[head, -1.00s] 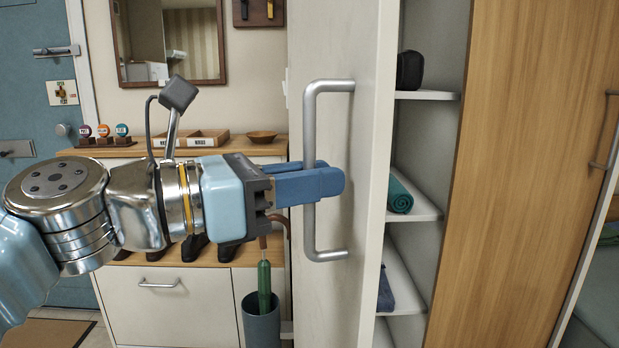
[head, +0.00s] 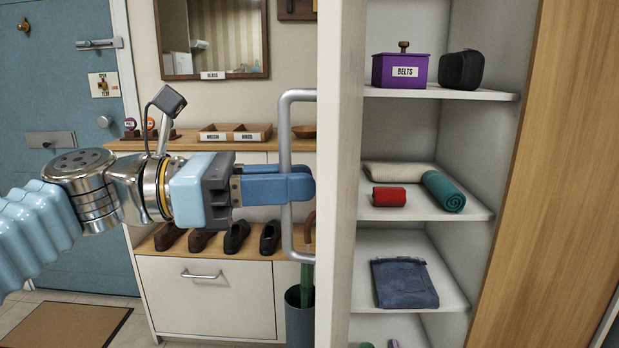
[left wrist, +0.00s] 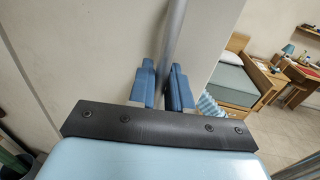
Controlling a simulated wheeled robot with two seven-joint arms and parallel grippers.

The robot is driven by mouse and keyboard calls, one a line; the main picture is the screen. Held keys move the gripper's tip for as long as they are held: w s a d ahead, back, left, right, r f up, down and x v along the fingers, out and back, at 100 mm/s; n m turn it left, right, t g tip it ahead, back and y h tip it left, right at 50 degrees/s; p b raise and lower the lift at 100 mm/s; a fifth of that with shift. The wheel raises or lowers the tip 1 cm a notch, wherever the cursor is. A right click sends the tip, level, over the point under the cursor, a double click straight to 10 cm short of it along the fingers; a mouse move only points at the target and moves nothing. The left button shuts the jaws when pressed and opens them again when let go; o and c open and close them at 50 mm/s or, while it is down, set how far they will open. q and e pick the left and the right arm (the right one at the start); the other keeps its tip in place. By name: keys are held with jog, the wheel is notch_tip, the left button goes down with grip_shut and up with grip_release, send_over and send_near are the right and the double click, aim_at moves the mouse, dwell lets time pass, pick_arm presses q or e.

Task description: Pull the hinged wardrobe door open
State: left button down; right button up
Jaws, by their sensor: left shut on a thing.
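The wardrobe door (head: 342,200) is a pale panel seen nearly edge-on in the head view, standing open beside the shelves. Its silver bar handle (head: 284,135) stands out from the door's left face. My left gripper (head: 305,187) has its blue fingers around the handle's upright bar and is shut on it. In the left wrist view the bar (left wrist: 174,35) passes between the two blue fingers (left wrist: 162,85), with the door face (left wrist: 100,50) behind. My right gripper is not in view.
Shelves (head: 440,92) hold a purple belts box (head: 400,71), a black case, rolled cloths and folded denim. A wooden panel (head: 570,130) is at right. Behind my left arm stand a shoe cabinet (head: 205,295) and an umbrella stand (head: 299,322). A bed (left wrist: 235,80) shows in the wrist view.

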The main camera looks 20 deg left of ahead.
pick_arm(q)
jog(key=c, duration=1.3)
grip_release()
jog(key=shift+o, duration=0.2)
jog(key=shift+a, duration=0.1)
jog(key=v, duration=1.3)
jog(key=shift+a, duration=0.3)
jog(key=shift+s, duration=0.1)
